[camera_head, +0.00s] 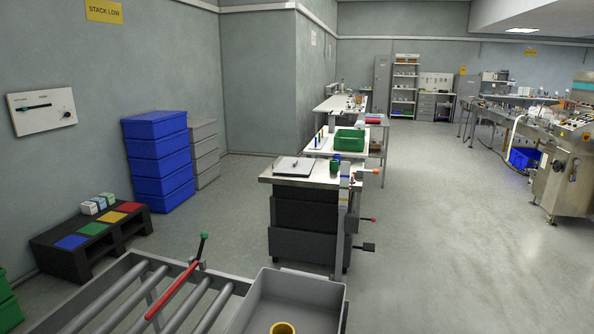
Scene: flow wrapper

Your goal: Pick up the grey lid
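A large open grey bin (310,296) is at the bottom of the view, with a yellow round thing (283,327) inside, cut off by the lower edge. Neither of my grippers shows in the head view.
A roller conveyor (122,288) with a red lever (172,293) lies at the bottom left. A black pallet (60,257) with coloured squares and blue boxes (160,165) stand by the left wall. A workbench (265,180) stands mid-view. Floor (450,240) at right is clear.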

